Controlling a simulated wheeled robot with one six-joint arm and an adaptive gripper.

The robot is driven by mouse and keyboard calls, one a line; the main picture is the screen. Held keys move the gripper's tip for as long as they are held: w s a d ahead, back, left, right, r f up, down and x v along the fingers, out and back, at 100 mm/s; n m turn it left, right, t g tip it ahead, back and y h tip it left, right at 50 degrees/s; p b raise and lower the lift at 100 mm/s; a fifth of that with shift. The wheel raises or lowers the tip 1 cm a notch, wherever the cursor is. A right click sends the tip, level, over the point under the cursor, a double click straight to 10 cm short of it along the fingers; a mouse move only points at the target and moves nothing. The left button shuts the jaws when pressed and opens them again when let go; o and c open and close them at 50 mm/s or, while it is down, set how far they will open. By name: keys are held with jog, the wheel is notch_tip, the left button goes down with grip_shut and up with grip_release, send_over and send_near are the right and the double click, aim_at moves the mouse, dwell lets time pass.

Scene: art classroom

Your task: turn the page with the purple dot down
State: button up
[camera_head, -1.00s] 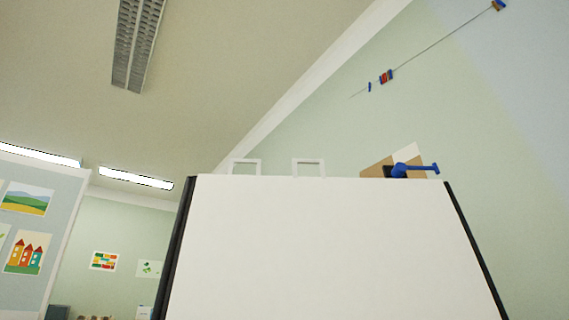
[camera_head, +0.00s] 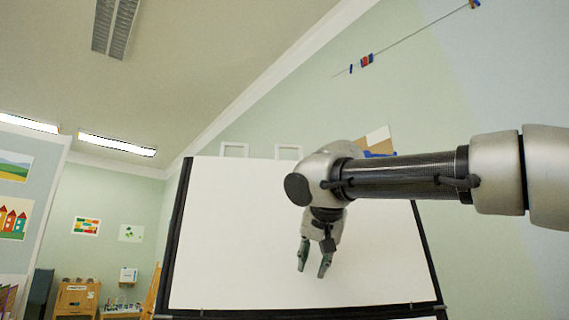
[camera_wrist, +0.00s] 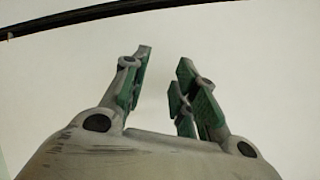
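A large white page (camera_head: 225,240) fills a dark-framed board in the head view. No purple dot shows on the part of the page in view. My gripper (camera_head: 313,275) hangs in front of the lower middle of the page, fingers pointing down, open and empty. I cannot tell how far the fingertips are from the page.
The board's dark frame (camera_head: 176,240) runs along its sides, and a dark bar (camera_head: 300,312) along its bottom. Two white loops (camera_head: 234,150) stand at the top edge. A wooden cabinet (camera_head: 76,298) stands far left. Pictures hang on the walls.

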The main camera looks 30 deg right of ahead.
jog(key=w+a+r+m+t, duration=0.25)
jog(key=r+m, duration=0.25)
jog(key=r, duration=0.9)
jog(key=m+t+h, duration=0.2)
jog(key=m+t, duration=0.3)
jog(key=m, duration=0.3)
send_near(289, 147)
jog(key=shift+g, duration=0.25)
jog(key=x, duration=1)
jog(key=shift+w+r, duration=0.2)
jog(key=shift+r, duration=0.15)
grip_shut()
